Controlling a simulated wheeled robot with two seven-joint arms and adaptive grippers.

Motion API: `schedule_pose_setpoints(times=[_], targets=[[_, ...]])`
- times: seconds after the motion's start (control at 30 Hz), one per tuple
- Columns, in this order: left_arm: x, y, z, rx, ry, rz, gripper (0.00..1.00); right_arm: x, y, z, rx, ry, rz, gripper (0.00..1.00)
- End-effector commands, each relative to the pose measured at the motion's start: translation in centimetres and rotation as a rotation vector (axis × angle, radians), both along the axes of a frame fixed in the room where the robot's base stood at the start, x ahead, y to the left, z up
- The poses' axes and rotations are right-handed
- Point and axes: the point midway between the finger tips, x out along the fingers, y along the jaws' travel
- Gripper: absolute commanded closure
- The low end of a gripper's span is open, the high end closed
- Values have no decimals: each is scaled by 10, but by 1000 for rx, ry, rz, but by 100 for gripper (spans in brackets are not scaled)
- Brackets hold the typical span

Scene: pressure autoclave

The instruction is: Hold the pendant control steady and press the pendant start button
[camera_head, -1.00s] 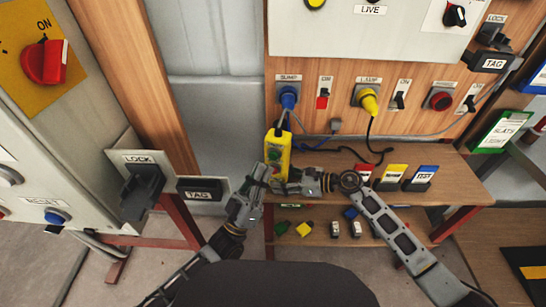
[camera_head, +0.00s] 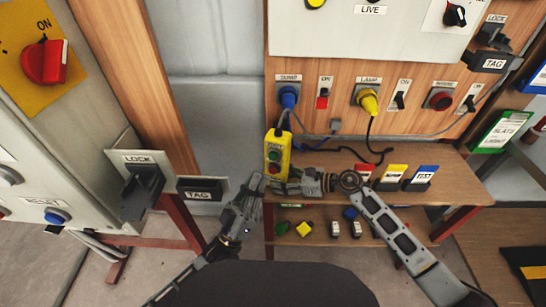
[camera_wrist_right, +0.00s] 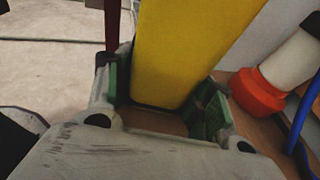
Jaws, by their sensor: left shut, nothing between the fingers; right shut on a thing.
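The yellow pendant control (camera_head: 277,155) hangs upright on its cable in the head view, in front of the bench's left edge. Its front shows a green button (camera_head: 273,155) with a red one (camera_head: 272,171) below it. My right gripper (camera_head: 279,187) is shut on the pendant's lower end. In the right wrist view its green-padded fingers (camera_wrist_right: 165,100) sit on both sides of the yellow body (camera_wrist_right: 185,50). My left gripper (camera_head: 256,180) is shut and empty, just left of and below the pendant, apart from it.
The wooden bench (camera_head: 455,170) holds red, yellow and blue cards in stands at right. A lower shelf carries several small coloured blocks. The LOCK handle (camera_head: 142,188) and TAG plate (camera_head: 199,189) stick out at left. Blue (camera_head: 289,95) and yellow (camera_head: 368,102) plugs sit in the panel.

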Motion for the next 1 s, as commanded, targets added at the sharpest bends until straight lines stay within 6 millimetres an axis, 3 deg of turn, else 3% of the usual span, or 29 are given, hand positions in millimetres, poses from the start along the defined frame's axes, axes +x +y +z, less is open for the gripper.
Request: schedule_pose_setpoints(times=[0.23, 0.27, 0.43, 1.0], targets=[[0, 0, 0, 0, 0, 0, 100, 0, 0, -1, -1, 1, 1, 60], [0, 0, 0, 0, 0, 0, 100, 0, 0, -1, -1, 1, 1, 43], [0, 0, 0, 0, 0, 0, 100, 0, 0, -1, -1, 1, 0, 21], [0, 0, 0, 0, 0, 0, 100, -2, -6, 1, -1, 0, 0, 21]])
